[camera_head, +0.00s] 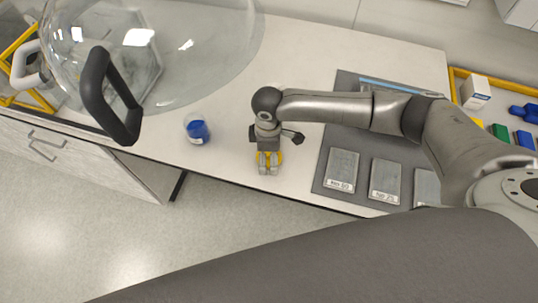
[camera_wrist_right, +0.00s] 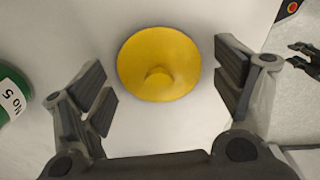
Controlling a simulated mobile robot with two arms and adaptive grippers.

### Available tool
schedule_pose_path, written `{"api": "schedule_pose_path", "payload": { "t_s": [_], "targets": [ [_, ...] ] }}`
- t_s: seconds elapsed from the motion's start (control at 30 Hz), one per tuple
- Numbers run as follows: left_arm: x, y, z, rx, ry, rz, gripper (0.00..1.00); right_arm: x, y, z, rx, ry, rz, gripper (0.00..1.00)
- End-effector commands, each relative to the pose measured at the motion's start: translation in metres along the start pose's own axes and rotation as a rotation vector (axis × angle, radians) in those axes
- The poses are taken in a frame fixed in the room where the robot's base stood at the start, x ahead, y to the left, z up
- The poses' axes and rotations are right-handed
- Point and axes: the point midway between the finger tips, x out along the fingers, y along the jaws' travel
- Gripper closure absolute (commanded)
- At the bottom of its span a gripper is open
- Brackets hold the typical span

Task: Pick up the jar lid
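The jar lid (camera_wrist_right: 158,64) is a round yellow disc with a small knob, seen from above in the right wrist view. It lies on a pale surface between the two fingers of my right gripper (camera_wrist_right: 165,83). The fingers are apart, with clear gaps on both sides of the lid. In the head view my right gripper (camera_head: 268,160) points down near the counter's front edge, with yellow showing around its fingers. A dark pronged shape at the right edge of the wrist view may be my left gripper; its fingers are not clear.
A jar with blue contents (camera_head: 197,130) stands left of my right gripper. A green labelled thing (camera_wrist_right: 12,95) is at the wrist view's left edge. A glass dome (camera_head: 190,50) covers the counter's left. A dark mat (camera_head: 330,165) with grey labelled plates lies to the right.

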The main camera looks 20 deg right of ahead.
Motion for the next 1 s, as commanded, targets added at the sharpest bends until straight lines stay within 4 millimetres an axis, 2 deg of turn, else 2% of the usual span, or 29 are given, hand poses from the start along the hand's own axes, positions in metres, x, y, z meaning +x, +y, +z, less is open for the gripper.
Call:
{"api": "schedule_pose_path", "payload": {
  "t_s": [0.03, 0.2, 0.63, 0.77, 0.93, 1.0],
  "targets": [
    [0.000, 0.000, 0.000, 0.000, 0.000, 0.000, 0.60, 0.000, 0.000, 0.000, 0.000, 0.000, 0.000, 0.27],
    [0.000, 0.000, 0.000, 0.000, 0.000, 0.000, 0.60, 0.000, 0.000, 0.000, 0.000, 0.000, 0.000, 0.48],
    [0.002, 0.000, 0.000, -0.001, 0.001, 0.000, 0.60, -0.004, 0.000, 0.000, 0.000, 0.001, 0.001, 0.48],
    [0.006, 0.000, 0.000, -0.001, 0.001, 0.000, 0.60, -0.014, 0.001, -0.001, 0.000, 0.003, 0.001, 0.48],
    [0.015, 0.000, 0.001, -0.001, 0.001, 0.000, 0.60, -0.036, 0.001, -0.001, 0.000, 0.003, 0.003, 0.48],
    [0.017, 0.000, 0.001, -0.001, 0.001, 0.000, 0.60, -0.033, -0.016, -0.005, -0.005, 0.002, -0.003, 0.48]
  ]
}}
